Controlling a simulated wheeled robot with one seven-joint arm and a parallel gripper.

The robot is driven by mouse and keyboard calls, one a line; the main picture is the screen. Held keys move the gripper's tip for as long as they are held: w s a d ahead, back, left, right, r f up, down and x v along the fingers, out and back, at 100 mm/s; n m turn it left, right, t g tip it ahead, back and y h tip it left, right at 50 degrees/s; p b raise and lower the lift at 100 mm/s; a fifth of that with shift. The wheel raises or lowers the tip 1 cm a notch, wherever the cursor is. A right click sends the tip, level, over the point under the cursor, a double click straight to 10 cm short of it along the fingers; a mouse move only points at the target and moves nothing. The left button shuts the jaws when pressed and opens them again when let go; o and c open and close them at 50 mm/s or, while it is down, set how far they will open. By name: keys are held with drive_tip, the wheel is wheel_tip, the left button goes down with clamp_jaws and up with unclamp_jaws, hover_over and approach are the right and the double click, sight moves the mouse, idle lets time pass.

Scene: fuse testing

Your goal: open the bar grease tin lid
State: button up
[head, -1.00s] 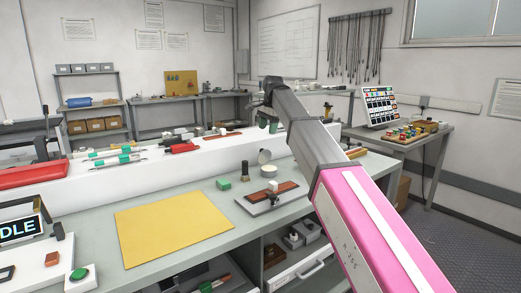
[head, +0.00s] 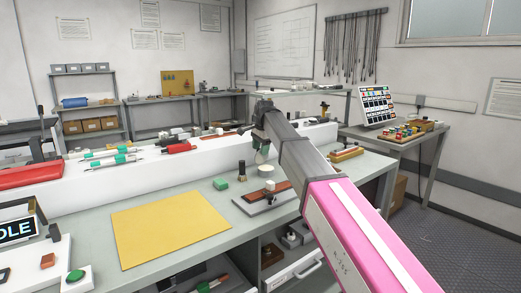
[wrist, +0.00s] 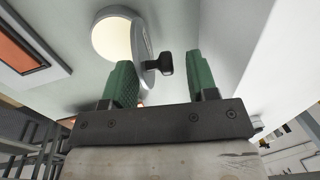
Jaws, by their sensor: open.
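The bar grease tin (head: 265,171) is a small pale round tin on the grey bench. In the wrist view its round opening (wrist: 116,38) shows cream inside. The grey lid (wrist: 145,50) stands up at the tin's edge, seen nearly edge-on, with a black tab (wrist: 166,62) sticking out from it. My gripper (wrist: 160,66) is open, with green fingers apart. The tab appears between the fingertips; the left finger overlaps the lid in view, and I cannot tell whether they touch. In the head view my gripper (head: 262,148) is just above the tin and covers much of the lid.
A plate with a reddish-brown strip (head: 264,200) lies close in front of the tin. A raised white ledge (head: 190,157) runs behind. The yellow mat (head: 172,228) is empty.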

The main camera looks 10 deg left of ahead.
drive_tip(key=shift+f, duration=0.25)
clamp_jaws()
drive_tip(key=shift+w+a+g+h, duration=0.5)
drive_tip(key=shift+w+a+h, duration=0.05)
drive_tip(key=shift+a+h, duration=0.05)
drive_tip(key=shift+w+a+f+g+h, duration=0.1)
drive_tip(key=shift+w+a+g+h, duration=0.15)
drive_tip(key=shift+g+h, duration=0.4)
drive_tip(key=shift+s, duration=0.1)
unclamp_jaws()
